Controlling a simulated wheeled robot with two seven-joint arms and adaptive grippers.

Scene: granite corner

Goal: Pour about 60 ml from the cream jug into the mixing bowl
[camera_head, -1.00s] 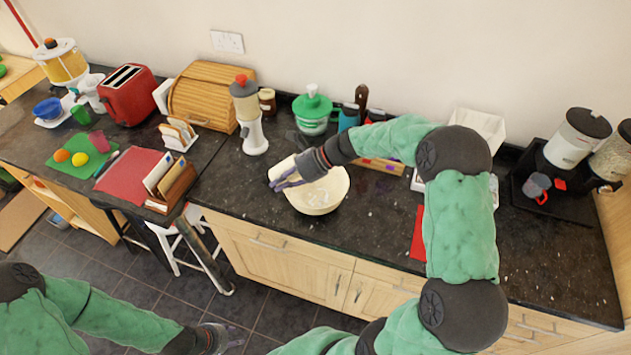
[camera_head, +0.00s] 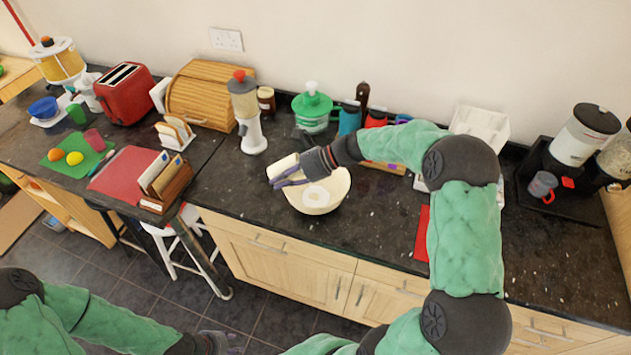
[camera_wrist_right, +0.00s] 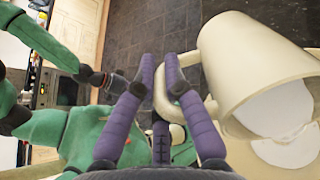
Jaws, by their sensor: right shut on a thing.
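The cream jug (camera_head: 284,166) is pale cream-coloured and held over the left rim of the mixing bowl (camera_head: 343,188), partly hidden by my right gripper (camera_head: 285,179). In the right wrist view my right gripper (camera_wrist_right: 162,88) is shut on the handle of the jug (camera_wrist_right: 235,65). White liquid shows inside the jug's mouth. The bowl (camera_wrist_right: 265,147) lies beyond the mouth, partly cut off. A pale patch shows inside the bowl in the head view. My left gripper (camera_head: 228,343) is low, in front of the counter, far from both; its fingers are unclear.
A white grinder-like appliance (camera_head: 246,115) and a green-lidded jar (camera_head: 312,107) stand behind the bowl. A red flat thing (camera_head: 421,232) lies on the counter to the right. The dark counter (camera_head: 375,225) between it and the bowl is clear.

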